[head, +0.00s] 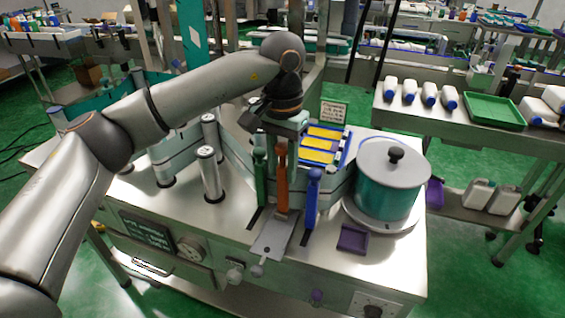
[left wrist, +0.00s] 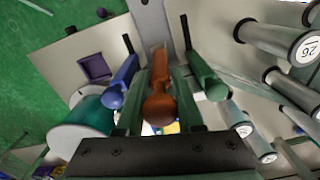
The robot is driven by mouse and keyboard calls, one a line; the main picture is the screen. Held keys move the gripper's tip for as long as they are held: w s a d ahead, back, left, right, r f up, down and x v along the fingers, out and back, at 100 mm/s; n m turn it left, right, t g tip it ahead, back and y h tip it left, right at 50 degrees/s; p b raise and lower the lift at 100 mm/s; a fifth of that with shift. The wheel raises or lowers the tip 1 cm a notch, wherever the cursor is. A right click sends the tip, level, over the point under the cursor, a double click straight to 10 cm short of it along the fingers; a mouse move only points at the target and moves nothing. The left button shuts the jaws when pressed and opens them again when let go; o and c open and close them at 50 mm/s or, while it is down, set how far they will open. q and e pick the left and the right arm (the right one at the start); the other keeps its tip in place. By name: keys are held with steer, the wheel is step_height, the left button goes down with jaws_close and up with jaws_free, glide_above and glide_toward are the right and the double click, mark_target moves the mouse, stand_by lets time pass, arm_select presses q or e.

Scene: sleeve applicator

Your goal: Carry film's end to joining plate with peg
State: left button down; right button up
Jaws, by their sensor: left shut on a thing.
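My left gripper (head: 283,145) points down over the bench and is shut on the orange peg (head: 281,185). The peg stands roughly upright between a green handle (head: 260,180) and a blue handle (head: 312,200). In the left wrist view the orange peg (left wrist: 160,95) lies between my fingers, with the blue handle (left wrist: 121,82) and green handle (left wrist: 208,80) on either side. A grey metal plate (head: 272,243), perhaps the joining plate, lies at the peg's foot. Pale teal film (head: 237,155) runs past the rollers; I cannot tell where its end is. My right gripper is not in view.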

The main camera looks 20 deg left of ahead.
arm_select(q)
steer(key=shift+f, duration=0.3)
stand_by(0.5)
steer(key=c, duration=0.9)
jaws_free()
steer(key=o, duration=0.5)
steer(key=shift+c, duration=0.2)
steer(key=o, duration=0.4)
steer(key=shift+o, duration=0.2)
steer(key=shift+d, duration=0.1)
